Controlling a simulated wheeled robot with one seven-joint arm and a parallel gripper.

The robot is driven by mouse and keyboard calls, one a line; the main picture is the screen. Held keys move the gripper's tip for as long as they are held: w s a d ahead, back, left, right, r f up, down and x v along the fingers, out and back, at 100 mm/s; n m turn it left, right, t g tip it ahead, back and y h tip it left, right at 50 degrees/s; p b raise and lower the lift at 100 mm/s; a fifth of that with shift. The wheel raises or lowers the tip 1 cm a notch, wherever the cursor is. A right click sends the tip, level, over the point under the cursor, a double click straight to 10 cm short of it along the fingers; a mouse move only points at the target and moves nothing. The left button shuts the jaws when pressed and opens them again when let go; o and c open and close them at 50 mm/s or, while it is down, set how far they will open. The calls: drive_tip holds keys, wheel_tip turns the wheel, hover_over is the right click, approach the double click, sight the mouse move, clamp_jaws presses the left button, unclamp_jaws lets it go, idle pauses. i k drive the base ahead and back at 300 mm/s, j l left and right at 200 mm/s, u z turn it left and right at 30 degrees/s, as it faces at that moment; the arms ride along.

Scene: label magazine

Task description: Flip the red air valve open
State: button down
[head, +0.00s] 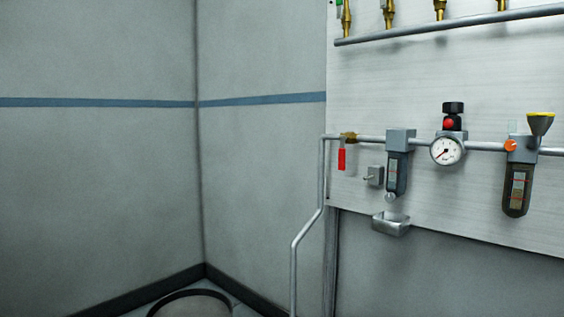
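The red air valve lever (341,159) hangs straight down from a brass valve body (349,137) at the left end of a horizontal grey pipe. It stands crosswise to that pipe, near the left edge of a pale wall panel. My gripper is not in the head view, so its place and state do not show.
Right of the valve are a filter bowl (397,172), a round gauge (447,151) with a black knob, and an oiler bowl (516,184) with a yellow-rimmed funnel (540,122). A small metal cup (391,224) sits below. The left wall (100,180) is bare.

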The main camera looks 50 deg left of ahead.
sight(342, 159)
drive_tip(key=u, duration=1.45)
